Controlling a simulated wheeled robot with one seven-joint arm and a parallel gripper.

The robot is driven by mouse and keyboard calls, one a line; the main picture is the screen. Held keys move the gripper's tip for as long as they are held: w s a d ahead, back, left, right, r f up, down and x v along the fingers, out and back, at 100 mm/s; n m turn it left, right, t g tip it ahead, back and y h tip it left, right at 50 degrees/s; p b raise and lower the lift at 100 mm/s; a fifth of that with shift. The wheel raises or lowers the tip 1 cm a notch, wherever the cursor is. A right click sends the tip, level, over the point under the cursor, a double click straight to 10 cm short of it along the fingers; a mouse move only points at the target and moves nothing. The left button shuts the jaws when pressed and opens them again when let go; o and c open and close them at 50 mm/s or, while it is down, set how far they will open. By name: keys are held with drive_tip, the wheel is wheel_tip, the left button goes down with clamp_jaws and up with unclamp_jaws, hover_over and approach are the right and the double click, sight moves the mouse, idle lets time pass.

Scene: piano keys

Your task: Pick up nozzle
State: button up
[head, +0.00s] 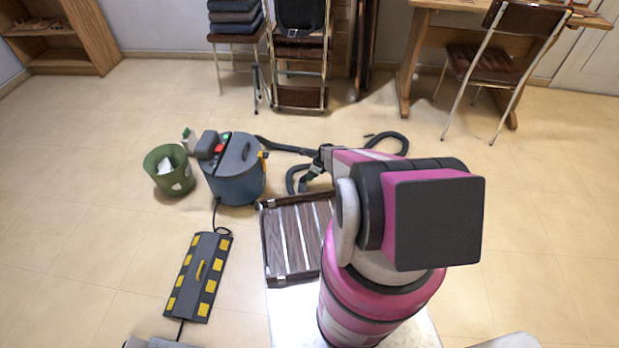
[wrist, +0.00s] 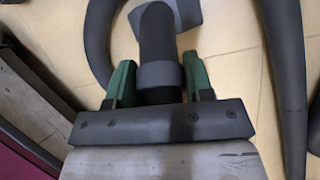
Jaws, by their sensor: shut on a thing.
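The nozzle (wrist: 158,78) is a dark grey tube with a thicker collar, seen in the wrist view between the two green fingers of my gripper (wrist: 160,84). The gripper is shut on it. The nozzle's lower end is hidden behind the dark gripper bar. In the head view my gripper (head: 322,160) is small, beyond my arm and beside the black hose, and it is hard to tell gripper from nozzle there. The hose (head: 391,137) curves over the floor behind my arm, and runs left toward the blue-grey vacuum cleaner (head: 238,180).
A green bin (head: 168,172) stands left of the vacuum. A slatted wooden piece (head: 288,240) lies close to my arm's left. A dark strip with yellow blocks (head: 199,277) lies front left. Chairs (head: 484,68) and a wooden desk (head: 411,52) stand at the back. Right floor is clear.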

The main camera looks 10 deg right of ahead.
drive_tip(key=r, duration=0.3)
drive_tip(key=s+r, duration=0.1)
drive_tip(key=shift+a+r, duration=0.25)
drive_tip(key=shift+a, duration=0.05)
drive_tip(key=s+a+r, duration=0.6)
drive_tip(key=s+a, duration=0.1)
drive_tip(key=shift+s+a, duration=0.15)
drive_tip(key=shift+s, duration=0.2)
drive_tip(key=o, duration=0.5)
drive_tip(key=shift+r, duration=0.15)
